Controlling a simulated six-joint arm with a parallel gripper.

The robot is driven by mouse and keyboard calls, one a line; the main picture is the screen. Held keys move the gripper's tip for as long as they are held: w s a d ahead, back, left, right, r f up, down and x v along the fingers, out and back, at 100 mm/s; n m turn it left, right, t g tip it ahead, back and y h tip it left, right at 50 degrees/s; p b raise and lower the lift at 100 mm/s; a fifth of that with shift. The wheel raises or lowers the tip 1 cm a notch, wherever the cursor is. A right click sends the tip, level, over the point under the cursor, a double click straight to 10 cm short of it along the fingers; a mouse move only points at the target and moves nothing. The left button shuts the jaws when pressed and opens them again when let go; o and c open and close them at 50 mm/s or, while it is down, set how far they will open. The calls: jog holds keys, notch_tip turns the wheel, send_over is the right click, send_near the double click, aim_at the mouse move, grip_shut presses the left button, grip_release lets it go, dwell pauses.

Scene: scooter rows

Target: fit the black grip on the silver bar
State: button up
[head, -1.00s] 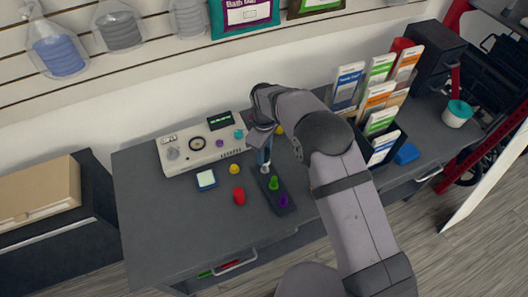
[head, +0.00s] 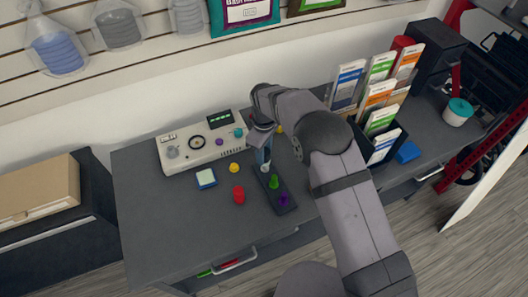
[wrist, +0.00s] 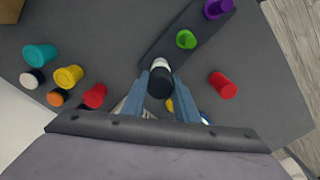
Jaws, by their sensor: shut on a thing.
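My gripper (wrist: 160,84) is shut on the black grip (wrist: 160,84), seen end-on between the blue fingers in the wrist view. The pale silver bar (wrist: 160,63) shows just past the grip, at one end of a dark block (wrist: 206,42). The grip lines up with the bar and looks to be touching or over it; how far it is on cannot be told. In the head view my gripper (head: 263,160) is at the block's far end, with the bar (head: 265,168) below it and the black grip hard to make out.
A green piece (head: 273,181) and a purple piece (head: 283,198) stand on the same block. A red piece (head: 238,195) and a yellow one (head: 234,168) stand to the left. A control panel (head: 185,160) is behind. The table's front left is clear.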

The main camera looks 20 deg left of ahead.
jog(key=shift+f, duration=0.45)
dwell(0.3)
jog(key=o, duration=1.5)
jog(key=shift+o, duration=0.2)
jog(key=shift+r+p, duration=1.75)
jog(key=shift+r, duration=1.25)
